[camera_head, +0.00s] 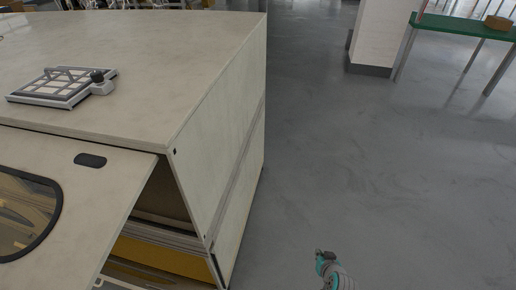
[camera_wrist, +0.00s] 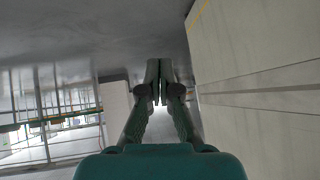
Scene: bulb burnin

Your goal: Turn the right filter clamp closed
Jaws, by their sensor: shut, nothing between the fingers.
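A flat white framed panel (camera_head: 62,86) with a grid, looking like a filter, lies on top of the large pale cabinet (camera_head: 190,60) at the left. A black knob (camera_head: 97,75) on a light bracket sits at its right end; it may be a clamp, but I cannot tell its turn position. No second clamp is visible. My gripper (camera_wrist: 159,72) is shut and empty in the wrist view, fingertips together, beside the cabinet's side wall and touching nothing. A teal part of my arm shows low in the head view, over the floor, well apart from the panel.
A raised front flap (camera_head: 75,180) with a dark-rimmed window and black handle (camera_head: 90,160) sticks out from the cabinet. Grey floor (camera_head: 380,170) is open to the right. A white pillar (camera_head: 379,35) and a green-topped table (camera_head: 465,25) stand farther back.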

